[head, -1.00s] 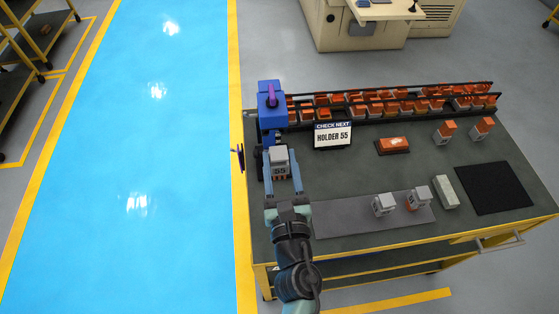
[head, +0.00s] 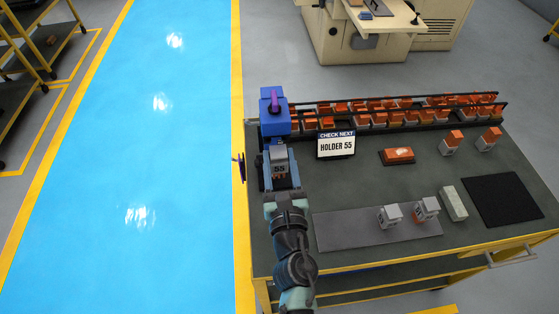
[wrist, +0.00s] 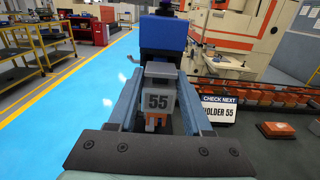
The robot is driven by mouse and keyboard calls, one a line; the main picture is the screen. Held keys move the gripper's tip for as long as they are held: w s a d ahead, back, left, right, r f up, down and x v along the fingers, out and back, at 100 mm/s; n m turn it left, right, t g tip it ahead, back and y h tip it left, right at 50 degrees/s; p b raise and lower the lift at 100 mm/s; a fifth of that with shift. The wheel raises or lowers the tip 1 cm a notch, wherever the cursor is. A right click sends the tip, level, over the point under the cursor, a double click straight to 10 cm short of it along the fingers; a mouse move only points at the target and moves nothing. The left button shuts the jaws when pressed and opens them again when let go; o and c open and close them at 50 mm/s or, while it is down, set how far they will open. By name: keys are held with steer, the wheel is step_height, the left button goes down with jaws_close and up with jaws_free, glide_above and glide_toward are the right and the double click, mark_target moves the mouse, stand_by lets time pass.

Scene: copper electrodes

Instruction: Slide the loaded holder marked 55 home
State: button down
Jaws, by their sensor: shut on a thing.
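The holder marked 55 (head: 279,160) is a small grey block with copper-orange parts below. It sits between the fingers of my gripper (head: 277,158), which is shut on it, at the left end of the bench. In the wrist view the holder (wrist: 159,101) shows its 55 face toward me, with a blue finger on each side. A blue fixture (head: 274,122) with a purple knob on top stands just beyond the holder. It also shows in the wrist view (wrist: 163,38). I cannot tell whether the holder touches the fixture, as their contact is hidden.
A sign reading "CHECK NEXT HOLDER 55" (head: 337,145) stands just right. Behind it runs a rack (head: 380,127) of orange-topped pieces.

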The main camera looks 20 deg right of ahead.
steer(key=shift+r, duration=0.15)
steer(key=shift+x, duration=1)
steer(key=shift+s+a, duration=0.1)
steer(key=shift+s, duration=0.05)
steer(key=shift+s+a, duration=0.1)
steer(key=shift+s, duration=0.35)
steer(key=shift+w, duration=0.15)
stand_by(0.6)
steer(key=shift+w, duration=0.5)
steer(key=shift+s, duration=0.1)
steer(key=shift+s, duration=0.15)
steer(key=shift+s, duration=0.4)
